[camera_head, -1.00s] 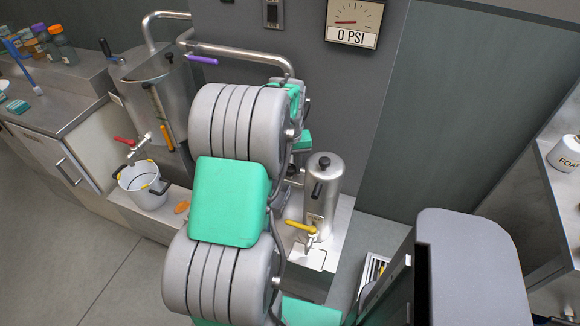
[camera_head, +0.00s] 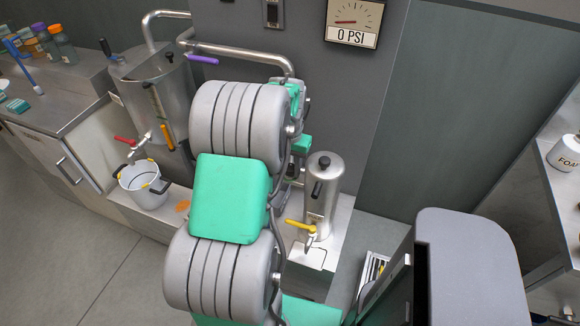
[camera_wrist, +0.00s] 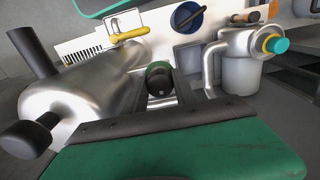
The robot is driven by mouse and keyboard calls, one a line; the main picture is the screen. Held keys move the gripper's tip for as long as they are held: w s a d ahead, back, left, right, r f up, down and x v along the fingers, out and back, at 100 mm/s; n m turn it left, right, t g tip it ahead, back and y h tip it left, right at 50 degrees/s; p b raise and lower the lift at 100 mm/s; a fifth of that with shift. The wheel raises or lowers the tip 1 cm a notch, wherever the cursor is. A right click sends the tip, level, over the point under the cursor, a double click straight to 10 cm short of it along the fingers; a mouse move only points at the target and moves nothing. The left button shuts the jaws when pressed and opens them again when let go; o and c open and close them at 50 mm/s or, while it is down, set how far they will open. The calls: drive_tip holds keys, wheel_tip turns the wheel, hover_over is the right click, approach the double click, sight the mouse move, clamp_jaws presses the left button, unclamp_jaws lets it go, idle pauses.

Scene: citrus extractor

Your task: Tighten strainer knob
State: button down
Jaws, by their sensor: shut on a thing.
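A dark knob (camera_wrist: 159,76) with a green edge sits between the fingers of my gripper (camera_wrist: 160,98) in the wrist view. I take it to be the strainer knob. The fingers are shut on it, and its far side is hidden. To its left lies the silver cylinder (camera_wrist: 105,90) with a black top knob (camera_wrist: 30,138) and a black side handle (camera_wrist: 32,52). In the head view the same cylinder (camera_head: 321,205) stands upright right of my arm, with a yellow-handled tap (camera_head: 300,225) at its foot. My arm hides the gripper's grip there.
A bent silver pipe (camera_wrist: 209,68) and a small vessel (camera_wrist: 240,72) stand close right of the fingers. In the head view, a pot (camera_head: 146,184) stands below the tank (camera_head: 155,90) at left. The gauge (camera_head: 354,22) reads 0 PSI. Floor at front left is clear.

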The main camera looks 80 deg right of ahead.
sight(290, 167)
drive_tip(key=shift+d+r, duration=0.15)
drive_tip(key=shift+r, duration=0.1)
drive_tip(key=c, duration=1.4)
unclamp_jaws()
drive_tip(key=o, duration=0.4)
drive_tip(key=shift+f, duration=0.15)
wheel_tip(290, 167, up, 8)
drive_tip(key=shift+f, duration=0.1)
